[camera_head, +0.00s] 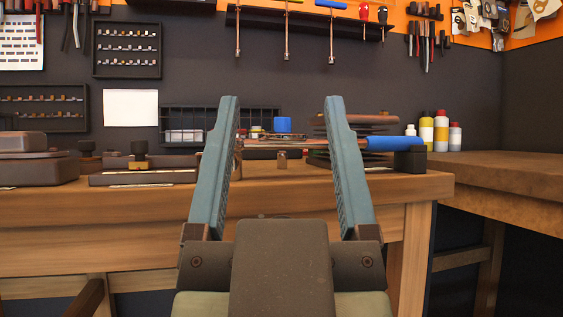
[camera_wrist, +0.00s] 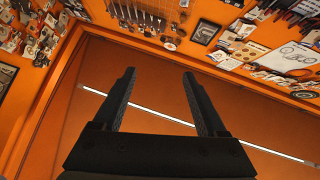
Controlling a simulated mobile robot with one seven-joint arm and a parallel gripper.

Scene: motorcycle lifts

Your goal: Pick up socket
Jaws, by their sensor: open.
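A small grey-brown cylinder that looks like a socket (camera_head: 282,159) stands upright near the bench's front edge in the head view. My gripper (camera_head: 282,102) is open and empty in the foreground, its two blue-grey fingers pointing up. The cylinder shows in the gap between the fingers, with the bench behind them; I see no contact. In the wrist view my gripper (camera_wrist: 159,74) is open towards an orange surface and a tool wall, and no socket on the bench shows there.
A blue-handled tool (camera_head: 392,144) lies across black supports, its shaft passing just above the cylinder in the picture. Dark boxes (camera_head: 38,168) and a dark stack (camera_head: 353,122) flank it on the wooden bench (camera_head: 120,208). Bottles (camera_head: 441,132) stand to the right.

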